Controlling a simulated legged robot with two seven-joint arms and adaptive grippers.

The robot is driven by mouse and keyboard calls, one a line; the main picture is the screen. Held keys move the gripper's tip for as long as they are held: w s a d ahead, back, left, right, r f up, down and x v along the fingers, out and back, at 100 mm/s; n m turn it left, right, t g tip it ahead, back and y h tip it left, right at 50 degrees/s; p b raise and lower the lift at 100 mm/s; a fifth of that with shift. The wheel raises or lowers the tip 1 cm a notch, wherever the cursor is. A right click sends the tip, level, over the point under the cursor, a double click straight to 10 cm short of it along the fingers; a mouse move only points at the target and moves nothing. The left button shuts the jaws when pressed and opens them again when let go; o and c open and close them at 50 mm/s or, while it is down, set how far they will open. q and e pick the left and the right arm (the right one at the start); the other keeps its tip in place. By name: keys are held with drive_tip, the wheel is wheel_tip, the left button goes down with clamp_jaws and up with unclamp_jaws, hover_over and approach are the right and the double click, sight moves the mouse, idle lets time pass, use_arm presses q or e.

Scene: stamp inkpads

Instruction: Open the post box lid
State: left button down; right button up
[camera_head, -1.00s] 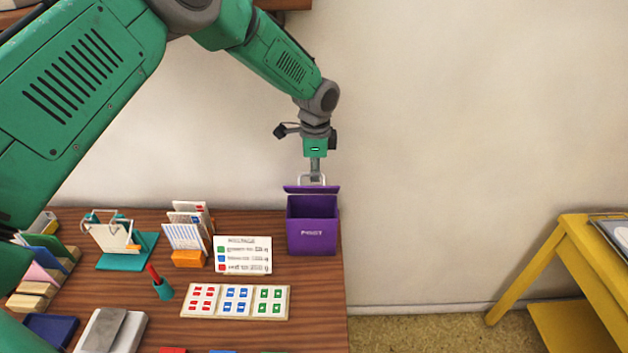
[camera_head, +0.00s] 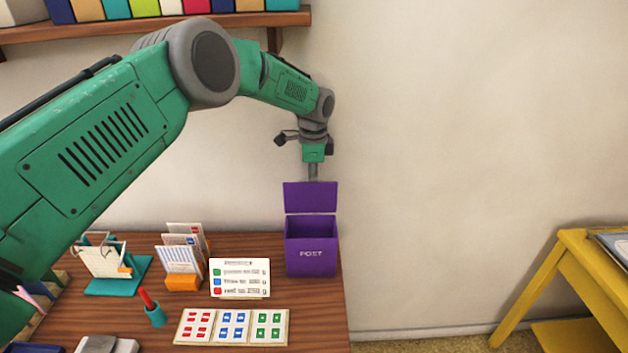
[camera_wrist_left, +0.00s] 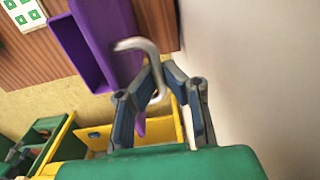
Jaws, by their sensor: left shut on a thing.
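The purple post box (camera_head: 312,255) with "POST" on its front stands at the right end of the wooden desk. Its lid (camera_head: 310,197) stands raised at the back, its broad face towards the head camera, and the box's dark inside shows. My left gripper (camera_head: 313,178) is just above and behind the lid's top edge. In the left wrist view, the fingers (camera_wrist_left: 157,75) are shut on the curved metal handle (camera_wrist_left: 138,45) beside the purple box (camera_wrist_left: 75,55). The head view hides the handle and the fingertips behind the lid. My right gripper is not in view.
On the desk left of the box are a sign card (camera_head: 239,278), a stamp sheet (camera_head: 232,327), an orange card holder (camera_head: 183,283) and a teal cup (camera_head: 155,316). A shelf (camera_head: 150,28) is above. A yellow table (camera_head: 570,245) stands right, past open floor.

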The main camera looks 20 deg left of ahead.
use_arm(q)
drive_tip(key=shift+w+a+r, duration=0.1)
drive_tip(key=shift+w+a, duration=0.5)
drive_tip(key=shift+w, duration=0.25)
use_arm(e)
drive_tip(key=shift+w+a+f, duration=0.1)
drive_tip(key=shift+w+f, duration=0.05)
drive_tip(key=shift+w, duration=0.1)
use_arm(q)
drive_tip(key=c, duration=1.6)
unclamp_jaws()
drive_tip(key=shift+c, duration=0.2)
drive_tip(key=shift+f, duration=0.25)
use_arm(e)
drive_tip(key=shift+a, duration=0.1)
